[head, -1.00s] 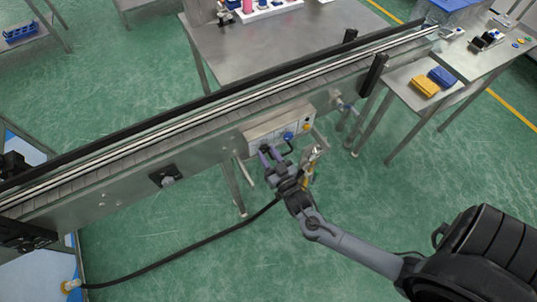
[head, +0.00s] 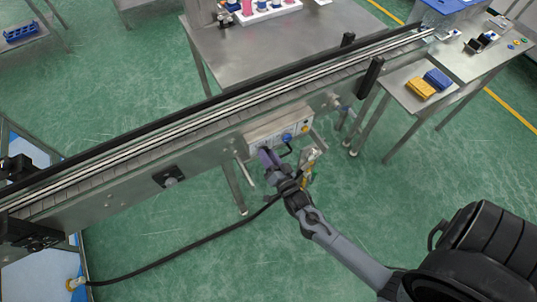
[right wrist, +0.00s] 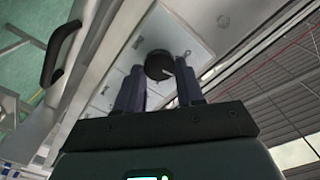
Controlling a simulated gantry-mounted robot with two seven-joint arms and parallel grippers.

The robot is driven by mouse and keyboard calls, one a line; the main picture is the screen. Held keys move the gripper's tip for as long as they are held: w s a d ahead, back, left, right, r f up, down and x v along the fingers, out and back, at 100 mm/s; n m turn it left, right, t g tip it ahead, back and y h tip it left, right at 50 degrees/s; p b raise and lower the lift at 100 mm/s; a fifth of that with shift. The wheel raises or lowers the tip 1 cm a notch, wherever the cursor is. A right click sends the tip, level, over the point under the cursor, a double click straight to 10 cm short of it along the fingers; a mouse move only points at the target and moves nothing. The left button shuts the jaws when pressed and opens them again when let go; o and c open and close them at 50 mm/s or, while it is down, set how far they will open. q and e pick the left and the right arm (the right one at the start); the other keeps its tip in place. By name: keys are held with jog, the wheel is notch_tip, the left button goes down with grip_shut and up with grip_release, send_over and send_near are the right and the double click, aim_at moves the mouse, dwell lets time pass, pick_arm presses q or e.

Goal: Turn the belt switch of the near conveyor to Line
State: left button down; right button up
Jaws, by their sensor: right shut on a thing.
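The near conveyor (head: 130,185) runs diagonally across the head view, with a pale control box (head: 262,136) on its front side. My right gripper (head: 266,156) is at the left part of this box. In the right wrist view, the belt switch (right wrist: 159,65), a round dark knob with a light mark, sits between my right fingertips (right wrist: 162,82). My right gripper is shut on it. In the head view the fingers hide the knob, and the labels around it are too small to read. My left gripper is out of view.
A blue knob (head: 286,137) and a yellow button (head: 305,129) are on the same box, right of the gripper. A dark handle (right wrist: 62,54) sticks out nearby. A steel table (head: 270,50) stands behind the conveyor.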

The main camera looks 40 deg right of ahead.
jog(key=shift+m+p, duration=0.3)
jog(key=shift+m, duration=0.8)
jog(key=o, duration=1)
jog(key=shift+o, duration=0.2)
jog(key=v, duration=1)
jog(key=shift+s, duration=0.4)
